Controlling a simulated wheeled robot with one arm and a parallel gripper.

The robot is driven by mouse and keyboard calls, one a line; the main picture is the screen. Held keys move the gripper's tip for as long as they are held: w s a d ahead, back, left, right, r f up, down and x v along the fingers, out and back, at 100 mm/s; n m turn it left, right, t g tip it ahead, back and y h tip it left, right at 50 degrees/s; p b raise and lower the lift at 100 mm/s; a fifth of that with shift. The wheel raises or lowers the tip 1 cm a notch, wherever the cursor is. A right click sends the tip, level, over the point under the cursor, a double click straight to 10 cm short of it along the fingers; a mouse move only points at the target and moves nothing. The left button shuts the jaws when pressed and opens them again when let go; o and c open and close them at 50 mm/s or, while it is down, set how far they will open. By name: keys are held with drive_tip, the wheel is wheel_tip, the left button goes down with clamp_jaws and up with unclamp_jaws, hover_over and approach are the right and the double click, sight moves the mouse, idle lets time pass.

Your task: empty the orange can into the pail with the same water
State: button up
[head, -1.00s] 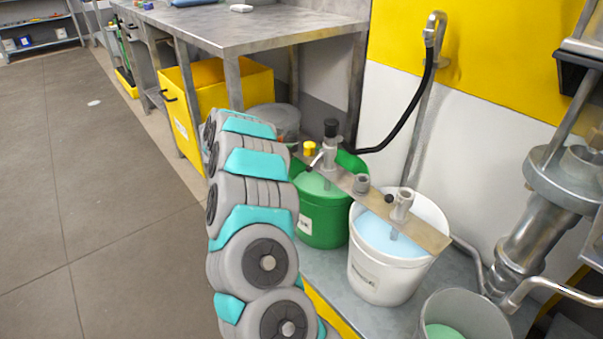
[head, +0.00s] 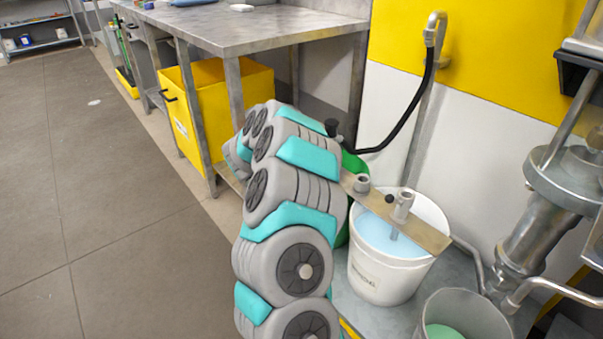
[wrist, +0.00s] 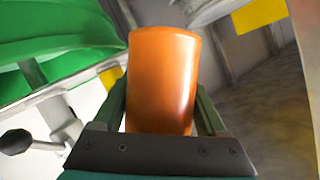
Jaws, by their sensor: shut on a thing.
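In the wrist view, my gripper (wrist: 163,92) is shut on the orange can (wrist: 163,75), with one finger on each side. The can's mouth and its contents are hidden. A green pail (wrist: 70,45) shows close by at upper left of the wrist view. In the head view, my arm hides my gripper, the can and most of the green pail (head: 354,166). The white pail (head: 375,278) holds pale blue water and stands right of my arm. A grey pail (head: 455,303) with green liquid stands at the lower right.
A metal bar (head: 432,238) with agitator fittings spans the green and white pails. A black hose (head: 400,140) hangs behind them. A metal machine (head: 535,225) stands at right. A steel table (head: 250,32) and yellow bin (head: 222,95) are behind my arm. The floor at left is clear.

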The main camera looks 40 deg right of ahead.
drive_tip(key=shift+s+r+m+t, duration=0.4)
drive_tip(key=shift+s+r+m, duration=0.1)
drive_tip(key=shift+s, duration=0.05)
drive_tip(key=shift+s+f+m+t+h, duration=0.1)
drive_tip(key=shift+f+m+t+h, duration=0.25)
drive_tip(key=shift+m, duration=0.25)
drive_tip(key=shift+r+m+t, duration=0.35)
drive_tip(key=shift+r+m, duration=0.15)
drive_tip(key=shift+m, duration=0.1)
drive_tip(key=shift+f+m+h, duration=0.15)
drive_tip(key=shift+m+h, duration=0.1)
drive_tip(key=shift+m, duration=0.05)
drive_tip(key=shift+f+m+t+b, duration=0.2)
drive_tip(key=shift+m+t+b, duration=0.15)
drive_tip(key=shift+b, duration=0.55)
drive_tip(key=shift+r+m+t+h+b, duration=0.45)
drive_tip(key=shift+m+b, duration=0.3)
drive_tip(key=shift+b, duration=0.75)
drive_tip(key=shift+s+d+f+m+h+b, duration=0.15)
drive_tip(key=shift+s+m+b, duration=0.25)
drive_tip(key=shift+b, duration=1.15)
drive_tip(key=shift+s+a+f+m+h+b, duration=0.1)
drive_tip(key=shift+s+f+m+h+b, duration=0.2)
drive_tip(key=shift+b, duration=1.25)
drive_tip(key=shift+s+d+r+m+b, duration=0.15)
drive_tip(key=shift+r+m+b, duration=0.45)
drive_tip(key=shift+b, duration=1.4)
